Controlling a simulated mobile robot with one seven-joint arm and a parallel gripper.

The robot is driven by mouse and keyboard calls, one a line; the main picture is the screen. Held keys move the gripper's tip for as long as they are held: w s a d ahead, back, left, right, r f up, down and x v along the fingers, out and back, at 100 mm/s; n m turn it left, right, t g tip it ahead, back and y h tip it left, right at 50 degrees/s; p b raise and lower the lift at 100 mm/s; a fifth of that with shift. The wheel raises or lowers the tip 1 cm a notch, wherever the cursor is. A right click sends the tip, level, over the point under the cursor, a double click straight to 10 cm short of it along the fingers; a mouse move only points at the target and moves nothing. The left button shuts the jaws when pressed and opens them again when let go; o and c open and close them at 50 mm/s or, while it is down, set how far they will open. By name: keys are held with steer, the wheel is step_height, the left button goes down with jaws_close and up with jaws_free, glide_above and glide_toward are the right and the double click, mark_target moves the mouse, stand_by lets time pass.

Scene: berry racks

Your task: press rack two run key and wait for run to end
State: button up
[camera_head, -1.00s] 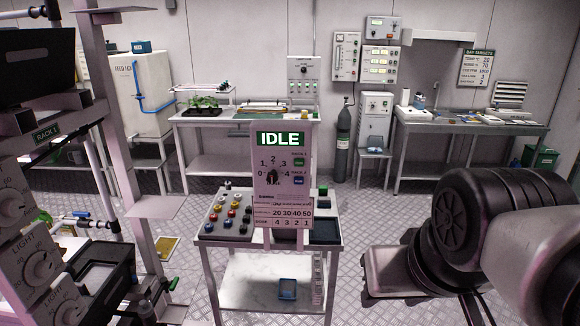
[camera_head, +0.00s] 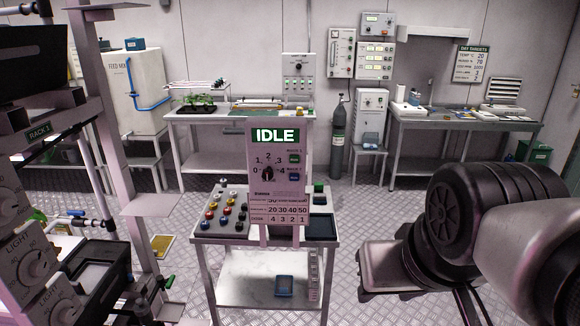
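A grey control panel (camera_head: 263,196) stands upright on the cart in the middle of the head view. Its green screen (camera_head: 275,136) reads IDLE. Below are a dial (camera_head: 268,173) marked 0 to 4 and two keys at the right. The upper, rack 1 key (camera_head: 294,159) is green; the lower, rack 2 key (camera_head: 294,177) is blue. Both are small, and I cannot tell whether either is pressed in. My arm is at the lower right, well apart from the panel. My gripper's fingers do not show.
The cart (camera_head: 255,275) carries several coloured knobs and a dark tray (camera_head: 322,227). Rack 1 (camera_head: 150,205), with light dials, stands close at the left. Benches line the back wall, with a gas cylinder (camera_head: 338,140) between them. Metal floor shows right of the cart.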

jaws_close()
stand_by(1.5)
